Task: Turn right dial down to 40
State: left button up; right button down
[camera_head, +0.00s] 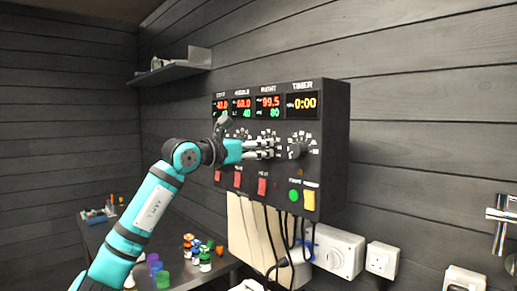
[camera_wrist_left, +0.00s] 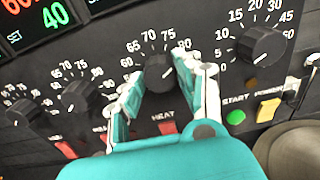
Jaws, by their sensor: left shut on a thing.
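The control panel (camera_head: 335,150) is a black box on the wall. Its RIGHT display (camera_head: 268,106) reads 99.5 in red with a green 80 below. The right dial (camera_wrist_left: 157,72) is a black knob with a numbered scale around it, above a red HEAT switch. My left gripper (camera_wrist_left: 158,78) is shut on this dial, with one finger on each side of it. In the head view the left gripper (camera_head: 272,148) reaches the panel from the left and hides most of the dial.
The timer dial (camera_wrist_left: 262,46) is close to the right of the gripper. The middle dial (camera_wrist_left: 80,96) is to its left. Red switches, a green start button (camera_head: 294,196) and a yellow power switch (camera_head: 309,200) sit below. Cables hang under the panel.

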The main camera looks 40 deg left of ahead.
pick_arm(q)
jog(key=shift+n, duration=17.9)
jog(key=shift+f, duration=0.1)
jog(key=o, duration=1.1)
jog(key=shift+o, duration=0.2)
